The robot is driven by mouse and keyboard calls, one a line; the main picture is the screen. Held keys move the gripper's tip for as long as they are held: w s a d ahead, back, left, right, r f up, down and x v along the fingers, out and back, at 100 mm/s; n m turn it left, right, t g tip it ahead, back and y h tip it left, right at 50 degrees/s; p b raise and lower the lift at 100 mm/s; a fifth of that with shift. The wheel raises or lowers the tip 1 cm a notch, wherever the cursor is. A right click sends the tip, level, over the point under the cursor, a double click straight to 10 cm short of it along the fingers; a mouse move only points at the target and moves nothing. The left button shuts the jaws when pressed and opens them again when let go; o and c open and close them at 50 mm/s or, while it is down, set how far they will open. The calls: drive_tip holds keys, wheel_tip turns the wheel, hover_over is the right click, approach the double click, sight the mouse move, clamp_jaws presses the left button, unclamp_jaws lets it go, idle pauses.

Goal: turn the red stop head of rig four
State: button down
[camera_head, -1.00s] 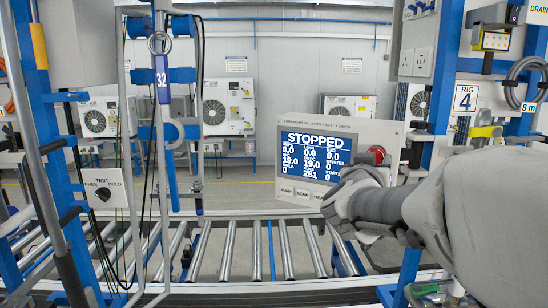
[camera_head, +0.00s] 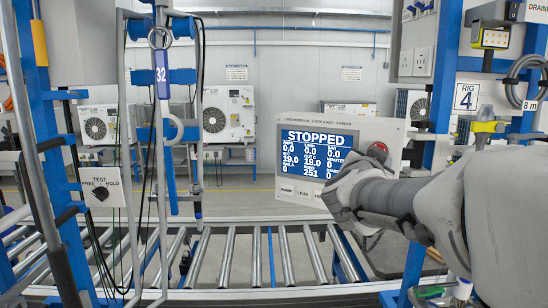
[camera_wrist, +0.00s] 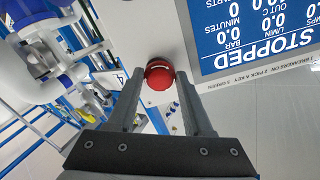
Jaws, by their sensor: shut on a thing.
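The red stop head (camera_head: 378,150) sits at the right side of a pale control panel (camera_head: 310,198) next to the RIG 4 sign (camera_head: 466,97). The panel's blue screen (camera_head: 318,153) reads STOPPED. In the wrist view the round red head (camera_wrist: 159,75) lies between the two fingers of my gripper (camera_wrist: 160,82), which is shut on it. The wrist view shows the panel upside down. In the head view my arm comes in from the right, and my wrist hides the panel's lower right corner. The fingertips are hard to make out there.
A roller conveyor (camera_head: 230,255) runs below the panel. A blue post (camera_head: 443,75) stands right of it, with a coiled hose (camera_head: 528,85) farther right. At the left is a TEST/FREE/HOLD switch box (camera_head: 101,187). Several fan units stand along the back wall.

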idle(0.3)
drive_tip(key=shift+c, duration=1.4)
unclamp_jaws()
drive_tip(key=shift+s, duration=0.1)
